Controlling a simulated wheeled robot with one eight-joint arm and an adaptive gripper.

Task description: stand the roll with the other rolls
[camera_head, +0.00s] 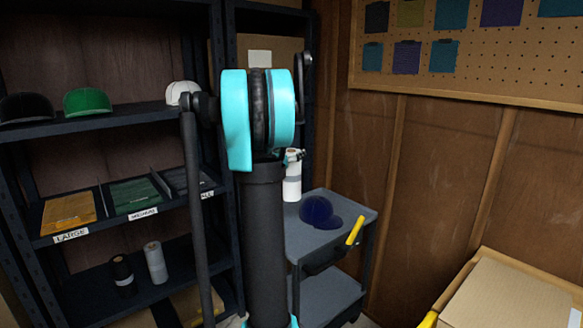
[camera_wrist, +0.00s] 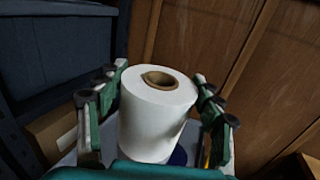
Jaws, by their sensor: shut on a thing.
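A white roll (camera_wrist: 157,120) with a brown cardboard core stands upright between the two fingers of my gripper (camera_wrist: 163,92) in the wrist view. My gripper is shut on it from both sides. In the head view the white roll (camera_head: 292,177) shows just right of my arm, at the cart's back left; whether it touches the cart top is hidden. My arm hides most of the gripper there. The other rolls, a black one (camera_head: 123,277) and a pale grey one (camera_head: 155,263), stand on the left rack's lower shelf (camera_head: 85,295).
Caps and labelled bins fill the left rack's upper shelves. A cardboard box (camera_head: 510,297) is at the lower right. Free shelf room shows around the standing rolls.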

